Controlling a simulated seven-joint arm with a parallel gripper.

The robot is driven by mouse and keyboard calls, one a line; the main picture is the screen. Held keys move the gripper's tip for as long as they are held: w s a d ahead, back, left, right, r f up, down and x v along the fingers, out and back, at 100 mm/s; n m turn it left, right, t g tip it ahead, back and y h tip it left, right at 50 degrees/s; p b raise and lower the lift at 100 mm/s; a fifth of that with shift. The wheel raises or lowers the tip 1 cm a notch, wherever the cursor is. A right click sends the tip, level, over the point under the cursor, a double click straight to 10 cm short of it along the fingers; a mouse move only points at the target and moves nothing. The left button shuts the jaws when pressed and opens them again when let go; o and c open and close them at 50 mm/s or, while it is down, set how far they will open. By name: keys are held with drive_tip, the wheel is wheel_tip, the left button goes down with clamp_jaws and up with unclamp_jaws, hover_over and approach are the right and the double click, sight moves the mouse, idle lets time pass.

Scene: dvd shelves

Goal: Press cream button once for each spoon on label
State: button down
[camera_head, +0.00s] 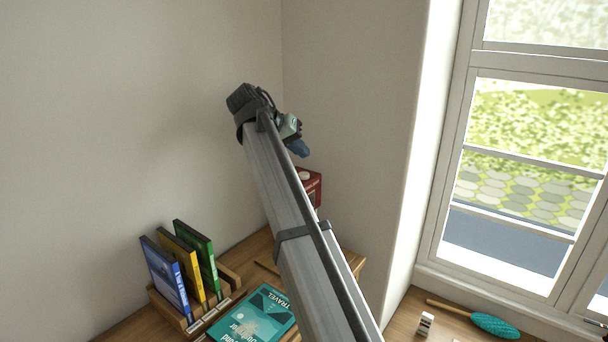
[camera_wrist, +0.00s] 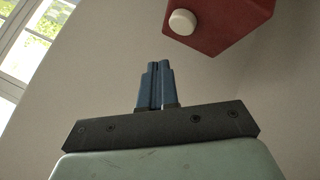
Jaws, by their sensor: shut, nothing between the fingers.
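A red box (camera_head: 313,187) is at the corner behind my arm in the head view, partly hidden by the arm. In the wrist view the red box (camera_wrist: 222,14) is at the top right, with a round cream button (camera_wrist: 182,22) on its face. My gripper (camera_wrist: 157,66) is shut and empty, its blue fingers side by side below and left of the button and apart from it. In the head view my gripper (camera_head: 300,149) is above the box. No spoons on a label can be made out in either view.
A wooden rack holds blue (camera_head: 167,278), yellow (camera_head: 184,264) and green (camera_head: 197,256) cases on a wooden surface. A teal travel book (camera_head: 254,315) lies beside it. A teal brush (camera_head: 493,325) and a small white item (camera_head: 426,323) lie by the window (camera_head: 530,150).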

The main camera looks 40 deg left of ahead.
sight(300, 174)
drive_tip(key=shift+r, duration=1.1)
drive_tip(key=shift+r, duration=0.1)
idle(1.6)
wheel_tip(300, 174, up, 4)
drive_tip(key=shift+f, duration=0.2)
drive_tip(key=shift+f, duration=0.15)
drive_tip(key=shift+f, duration=4.25)
drive_tip(key=shift+f, duration=0.15)
drive_tip(key=shift+f, duration=0.3)
